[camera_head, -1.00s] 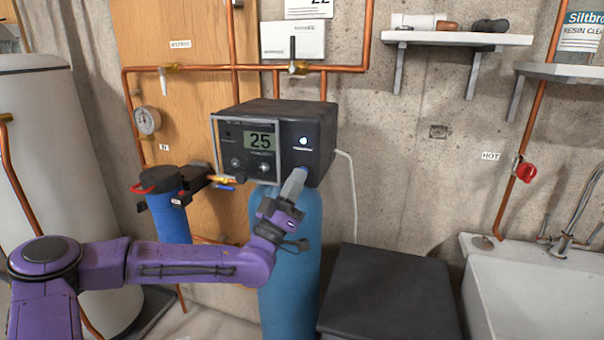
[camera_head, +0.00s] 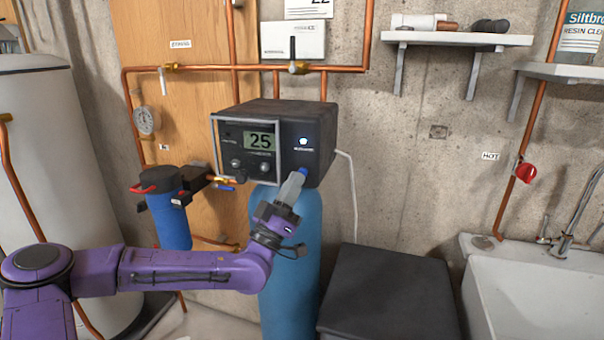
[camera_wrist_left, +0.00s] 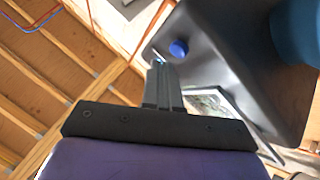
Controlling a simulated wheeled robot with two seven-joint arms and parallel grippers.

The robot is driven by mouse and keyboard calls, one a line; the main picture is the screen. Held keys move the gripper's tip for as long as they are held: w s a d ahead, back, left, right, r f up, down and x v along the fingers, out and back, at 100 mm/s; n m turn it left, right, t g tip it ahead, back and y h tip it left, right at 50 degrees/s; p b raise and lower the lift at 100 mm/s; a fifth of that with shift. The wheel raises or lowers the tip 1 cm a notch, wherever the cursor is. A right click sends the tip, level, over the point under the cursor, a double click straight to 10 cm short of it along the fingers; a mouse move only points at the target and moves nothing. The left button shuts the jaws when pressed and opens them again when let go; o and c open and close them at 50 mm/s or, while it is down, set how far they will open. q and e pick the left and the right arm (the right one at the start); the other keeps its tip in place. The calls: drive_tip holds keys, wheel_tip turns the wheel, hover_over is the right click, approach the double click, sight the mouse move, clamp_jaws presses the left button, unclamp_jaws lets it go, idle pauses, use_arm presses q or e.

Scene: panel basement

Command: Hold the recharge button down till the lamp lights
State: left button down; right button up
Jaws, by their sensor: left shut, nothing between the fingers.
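The black control box (camera_head: 322,140) sits on top of the blue tank (camera_head: 290,290), its display (camera_head: 260,141) reading 25. A round lamp (camera_head: 303,141) on the right of its front glows bluish white. The blue recharge button (camera_head: 303,171) shows low on the front, below the lamp; the left wrist view shows it uncovered (camera_wrist_left: 178,48). My left gripper (camera_head: 295,179) is shut and empty, its tips just below and left of the button in the head view. In the left wrist view, the fingertips (camera_wrist_left: 160,66) appear beside the button, apart from it. My right gripper is out of view.
A blue filter housing (camera_head: 168,213) and copper pipes stand left of the tank. A black lidded bin (camera_head: 388,290) is at its right, then a white sink (camera_head: 545,295). A white cable (camera_head: 353,195) runs down behind the box.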

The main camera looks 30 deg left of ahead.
use_arm(q)
drive_tip(key=shift+h, duration=0.3)
drive_tip(key=s, duration=0.2)
drive_tip(key=s+d+p, duration=0.1)
drive_tip(key=s, duration=0.2)
drive_tip(key=shift+d, duration=0.1)
idle(0.4)
